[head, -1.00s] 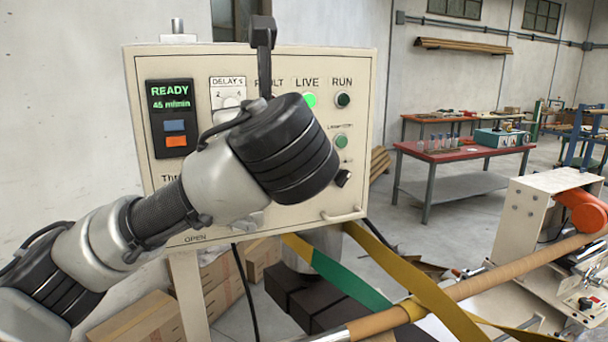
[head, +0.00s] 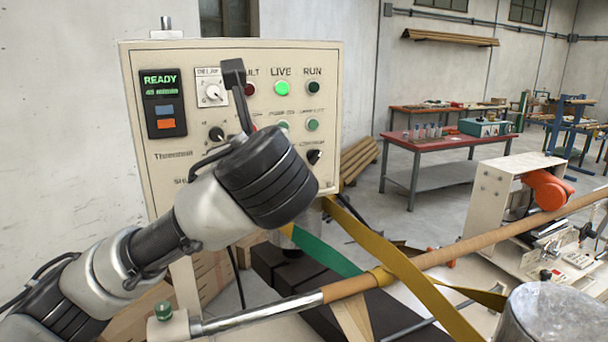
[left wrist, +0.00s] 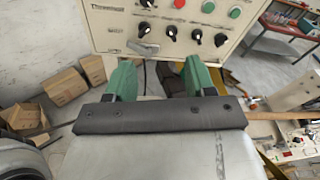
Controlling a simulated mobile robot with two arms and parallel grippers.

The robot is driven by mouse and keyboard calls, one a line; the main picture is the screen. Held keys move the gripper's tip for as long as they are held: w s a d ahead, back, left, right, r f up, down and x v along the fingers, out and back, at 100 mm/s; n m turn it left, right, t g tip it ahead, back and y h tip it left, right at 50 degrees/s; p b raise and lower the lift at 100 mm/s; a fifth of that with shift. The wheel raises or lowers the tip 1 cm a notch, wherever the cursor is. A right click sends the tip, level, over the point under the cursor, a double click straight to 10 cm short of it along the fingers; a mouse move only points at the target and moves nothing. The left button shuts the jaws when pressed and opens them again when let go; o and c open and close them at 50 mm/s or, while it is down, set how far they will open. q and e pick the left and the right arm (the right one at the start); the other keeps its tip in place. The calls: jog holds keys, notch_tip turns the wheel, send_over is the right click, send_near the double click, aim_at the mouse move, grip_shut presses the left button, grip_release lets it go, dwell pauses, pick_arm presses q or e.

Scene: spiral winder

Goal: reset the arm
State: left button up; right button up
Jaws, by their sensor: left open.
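My left arm (head: 205,210) comes in from the lower left in the head view and crosses in front of the cream control panel (head: 330,120). Its black wrist end hides part of the panel's lower middle, and the gripper fingers cannot be made out there. In the left wrist view my left gripper (left wrist: 160,80) has its two green fingers wide apart with nothing between them. It points at the lower part of the panel, where several black knobs (left wrist: 170,32) show; it appears clear of them. My right gripper is in neither view.
The panel display (head: 162,102) reads READY and the LIVE lamp (head: 282,88) glows green. A brown tube (head: 440,260) with yellow and green strip runs across the lower right. A metal cylinder (head: 552,312) stands at bottom right. Cardboard boxes (left wrist: 65,86) lie on the floor.

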pick_arm(q)
jog(key=s+a+f+n+g+h, duration=0.15)
jog(key=f+n, duration=0.25)
jog(key=f, duration=0.6)
jog(key=s+f+n+g+h, duration=0.2)
jog(key=f+n+g, duration=0.1)
jog(key=f, duration=0.7)
jog(key=s+a+f+n+g+h, duration=0.15)
jog(key=f+n, duration=0.25)
jog(key=f, duration=0.7)
jog(key=s+a+f+n+g, duration=0.3)
jog(key=s+a+f+n, duration=0.2)
jog(key=s+f+n, duration=0.6)
jog(key=s+a+f+n+g, duration=0.4)
jog(key=s+f, duration=0.4)
jog(key=s, duration=0.6)
notch_tip(320, 180, down, 29)
jog(key=n+b, duration=0.1)
jog(key=b, duration=0.4)
jog(key=s+a+f+g+b, duration=0.1)
jog(key=s+a+f+b, duration=0.2)
jog(key=s+f, duration=1.4)
notch_tip(320, 180, down, 4)
jog(key=shift+f+g+b, duration=0.1)
jog(key=shift+g+b, duration=0.2)
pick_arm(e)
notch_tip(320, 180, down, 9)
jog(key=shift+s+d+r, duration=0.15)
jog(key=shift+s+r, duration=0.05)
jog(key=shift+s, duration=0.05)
